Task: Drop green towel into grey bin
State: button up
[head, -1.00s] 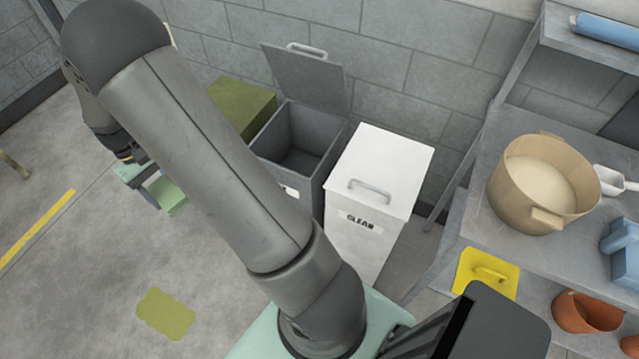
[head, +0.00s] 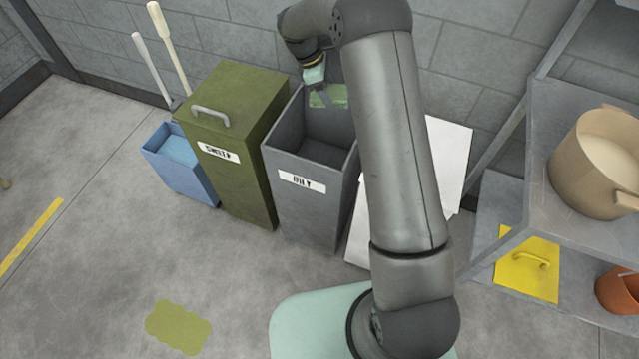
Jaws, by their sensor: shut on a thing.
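The grey bin (head: 300,208) stands open against the wall, with a white label on its front. My gripper (head: 322,92) is above the back part of the bin's opening.
An olive bin (head: 235,150) with a shut lid stands left of the grey bin, then a blue bucket (head: 180,165) with mop handles. A white bin (head: 445,155) is partly behind my arm. An olive patch (head: 178,327) lies on the floor. A shelf with a pot (head: 598,165) is right.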

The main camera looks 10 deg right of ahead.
jog(key=shift+w+a+f+n+t, duration=0.15)
jog(key=shift+w+f+n+t, duration=0.05)
jog(key=shift+w+n, duration=0.2)
jog(key=shift+w+a+f+n+t, duration=0.1)
jog(key=shift+w+f+n+t, duration=0.1)
jog(key=shift+w+n, duration=0.2)
jog(key=shift+f+b, duration=0.1)
jog(key=shift+b, duration=0.25)
notch_tip(320, 180, down, 5)
jog(key=b, duration=0.3)
jog(key=shift+f+b, duration=0.2)
jog(key=shift+b, duration=0.15)
jog(key=o, duration=1)
jog(key=shift+o, duration=0.2)
jog(key=v, duration=1.7)
jog(key=shift+r, duration=0.15)
